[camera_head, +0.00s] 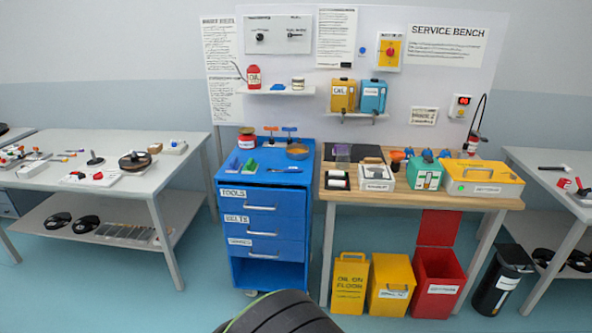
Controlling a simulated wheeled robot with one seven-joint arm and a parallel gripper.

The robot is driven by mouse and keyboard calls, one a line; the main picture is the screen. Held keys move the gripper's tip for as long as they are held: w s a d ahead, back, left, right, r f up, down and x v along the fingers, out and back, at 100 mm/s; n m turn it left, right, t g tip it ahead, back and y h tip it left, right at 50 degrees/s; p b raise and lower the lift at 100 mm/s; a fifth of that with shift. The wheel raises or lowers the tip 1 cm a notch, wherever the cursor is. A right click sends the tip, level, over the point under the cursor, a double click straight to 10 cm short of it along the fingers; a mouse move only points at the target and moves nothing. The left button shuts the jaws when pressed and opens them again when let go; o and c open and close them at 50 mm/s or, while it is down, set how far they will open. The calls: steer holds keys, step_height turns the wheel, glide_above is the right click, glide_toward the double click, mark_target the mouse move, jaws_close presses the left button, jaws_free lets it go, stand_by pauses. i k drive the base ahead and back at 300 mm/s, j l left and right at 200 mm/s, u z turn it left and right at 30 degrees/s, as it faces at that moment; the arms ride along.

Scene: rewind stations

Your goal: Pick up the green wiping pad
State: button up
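A small green block-like item (250,166), which looks like the green wiping pad, lies on top of the blue tool cart (268,178) near its left front corner. A similar blue-purple item (233,164) lies just left of it. Both are small, so their exact shape is hard to tell. My gripper is not in view. A dark rounded part at the bottom centre seems to be mine.
An orange-brown bowl (297,152) and a red jar (247,141) share the cart top. A wooden bench (420,196) with a yellow case (482,182) stands right of it. A white table (120,196) is left. Blue floor in front of the cart is open.

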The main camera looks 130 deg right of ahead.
mark_target(250, 168)
steer(key=z, duration=4.1)
